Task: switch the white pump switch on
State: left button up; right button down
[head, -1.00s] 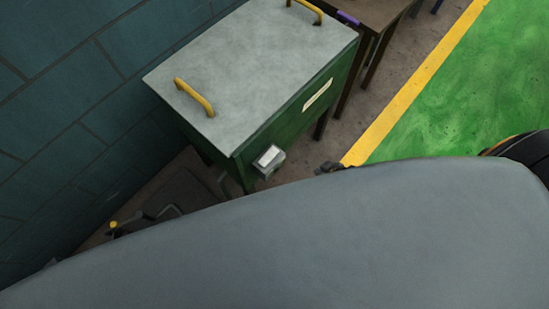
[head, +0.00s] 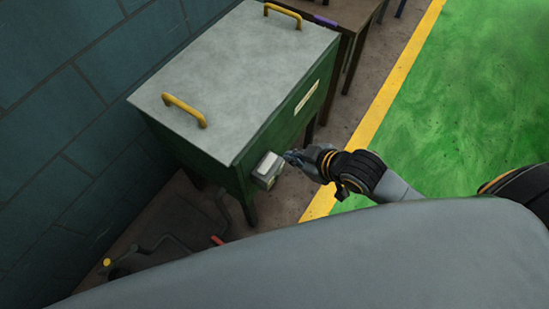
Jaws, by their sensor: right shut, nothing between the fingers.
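The white pump switch (head: 267,171) is a small pale box on the front of a green cabinet (head: 222,172), near its lower left corner. Its rocker or lever position is too small to tell. My right gripper (head: 287,156) is shut and empty. Its fingertips are just to the right of the switch box, very close to it; I cannot tell whether they touch. My left gripper is not in view.
The cabinet has a grey lid with two yellow handles (head: 185,110). A brown table (head: 345,22) stands behind it. A teal block wall (head: 60,130) runs along the left. A yellow line (head: 385,97) borders open green floor (head: 460,100) at right.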

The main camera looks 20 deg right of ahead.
send_over(269, 157)
jog(key=s, duration=0.3)
jog(key=f, duration=0.7)
jog(key=shift+w+d+b, duration=0.2)
jog(key=shift+b, duration=0.15)
jog(key=f, duration=0.3)
jog(key=shift+w+d+f, duration=0.1)
jog(key=shift+w+d, duration=0.1)
jog(key=shift+f, duration=0.4)
jog(key=shift+d, duration=0.1)
jog(key=shift+w+d+f, duration=0.1)
jog(key=shift+d+f, duration=0.05)
jog(key=shift+f, duration=0.15)
